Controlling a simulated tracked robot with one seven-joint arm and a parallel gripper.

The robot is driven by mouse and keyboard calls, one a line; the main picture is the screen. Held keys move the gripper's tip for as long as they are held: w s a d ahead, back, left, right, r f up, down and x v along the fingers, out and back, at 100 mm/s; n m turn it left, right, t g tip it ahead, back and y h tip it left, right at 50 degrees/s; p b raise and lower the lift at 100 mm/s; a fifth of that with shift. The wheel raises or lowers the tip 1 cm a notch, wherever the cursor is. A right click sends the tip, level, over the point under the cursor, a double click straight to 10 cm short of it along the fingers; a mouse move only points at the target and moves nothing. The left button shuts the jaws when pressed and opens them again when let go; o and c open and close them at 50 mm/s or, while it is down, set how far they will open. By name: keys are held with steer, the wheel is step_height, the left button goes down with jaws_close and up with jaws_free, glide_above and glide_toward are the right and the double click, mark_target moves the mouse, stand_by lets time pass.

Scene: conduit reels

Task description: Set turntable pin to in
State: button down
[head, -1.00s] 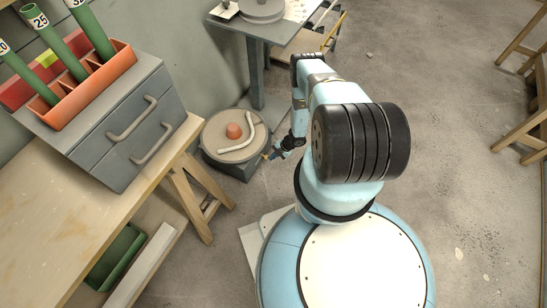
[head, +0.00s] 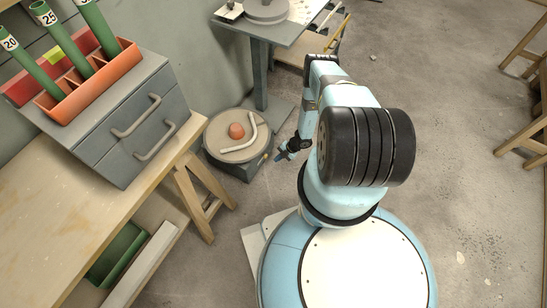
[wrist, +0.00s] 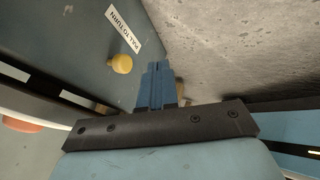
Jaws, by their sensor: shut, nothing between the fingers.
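The turntable (head: 222,150) is a round beige disc on a dark grey box base on the floor. Its pin has a yellow knob (wrist: 121,63) on the base's side, beside a "PULL TO TURN" label (wrist: 127,27). The knob also shows small in the head view (head: 267,157). My gripper (head: 279,157) is to the right of the knob and apart from it. In the wrist view, its blue fingers (wrist: 158,68) are together and empty, with the knob to their left. How far the pin sits in is hard to tell.
An orange-brown hub (head: 236,131) and a bent pale conduit (head: 247,139) are on the disc. A wooden bench (head: 60,215) with a grey drawer cabinet (head: 133,131) stands at left. A grey table (head: 285,30) stands behind.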

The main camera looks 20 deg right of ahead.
steer(key=w+v, duration=0.1)
steer(key=v, duration=0.8)
steer(key=shift+s+d, duration=0.15)
steer(key=shift+s, duration=0.25)
